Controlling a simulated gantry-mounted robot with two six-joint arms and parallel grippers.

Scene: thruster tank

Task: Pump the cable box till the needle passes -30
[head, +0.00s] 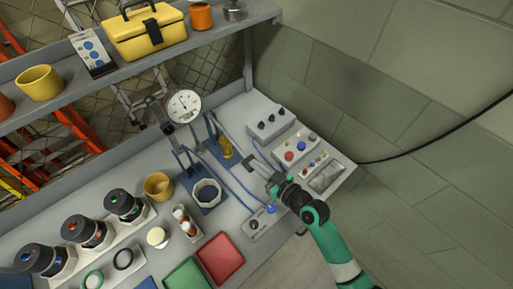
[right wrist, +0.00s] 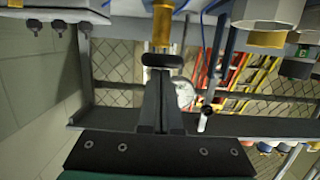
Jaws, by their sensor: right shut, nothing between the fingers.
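A round white gauge (head: 184,105) stands at the back of the bench in the head view; its needle is too small to read. It also shows partly behind my fingers in the right wrist view (right wrist: 185,92). A yellow pump cylinder (head: 225,147) stands upright right of the gauge. In the right wrist view the cylinder (right wrist: 163,25) has a black knob (right wrist: 162,60) at its end. My right gripper (head: 252,163) is shut and empty, its fingertips (right wrist: 160,72) close to the knob; contact is unclear. I cannot tell which box is the cable box. My left gripper is not in view.
Grey control boxes (head: 270,123) with knobs and buttons line the bench's right end. A blue cable runs to a small box (head: 258,222). An octagonal cup (head: 207,191) and a yellow mug (head: 158,186) stand left of my gripper. A shelf (head: 100,75) hangs above.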

